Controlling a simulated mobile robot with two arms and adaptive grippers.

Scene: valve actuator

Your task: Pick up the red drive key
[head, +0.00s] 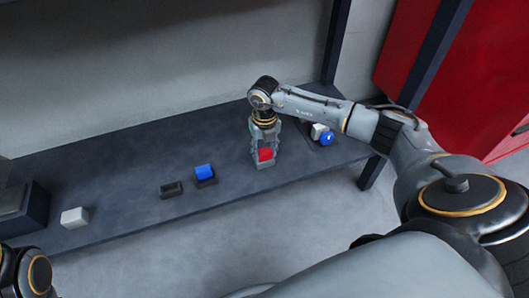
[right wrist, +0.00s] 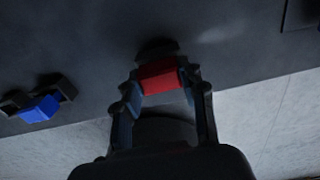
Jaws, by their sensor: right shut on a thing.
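The red drive key (head: 265,155) is a red block near the front edge of the dark shelf, right of the middle in the head view. My right gripper (head: 264,159) reaches down from above and is shut on it. In the right wrist view the red key (right wrist: 160,77) sits between the two fingertips of the right gripper (right wrist: 163,80). A dark piece (right wrist: 155,48) shows just beyond the key. I cannot tell whether the key is clear of what is below it. My left gripper is not in view.
A blue block (head: 204,172) sits in a dark holder, beside an empty-looking dark holder (head: 171,189). A white block (head: 75,217) and a dark box (head: 24,212) are at the left. A blue round part (head: 327,138) and a white block (head: 318,130) are right of the gripper.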

